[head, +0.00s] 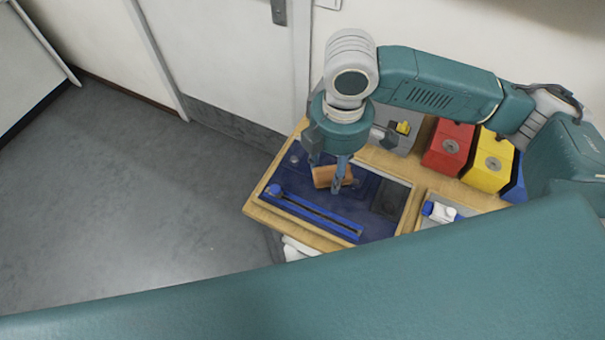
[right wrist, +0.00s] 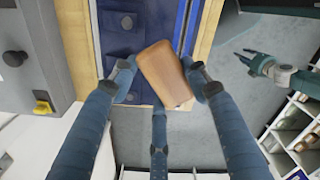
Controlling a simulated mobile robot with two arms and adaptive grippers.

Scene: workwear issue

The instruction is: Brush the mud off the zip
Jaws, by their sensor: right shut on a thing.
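My right gripper (head: 336,186) is shut on a brown wooden block-like brush (head: 322,176), above the dark blue garment panel (head: 376,224). In the right wrist view the brush (right wrist: 163,72) sits tilted between the fingertips (right wrist: 165,80); its bristles are hidden. The zip (head: 312,214) is a long blue strip with a dark line along the panel's front edge; it also shows in the right wrist view (right wrist: 187,28). The brush is behind the zip in the head view; I cannot tell whether it touches the cloth. No mud can be made out. My left gripper (right wrist: 246,62) hangs over the floor, fingers apart and empty.
The panel lies on a wooden table (head: 258,212). Red (head: 447,148) and yellow (head: 489,162) boxes stand at the back right. A small tray (head: 462,211) holds a white and blue item. A grey block with a yellow part (head: 402,128) stands behind. Floor is clear at left.

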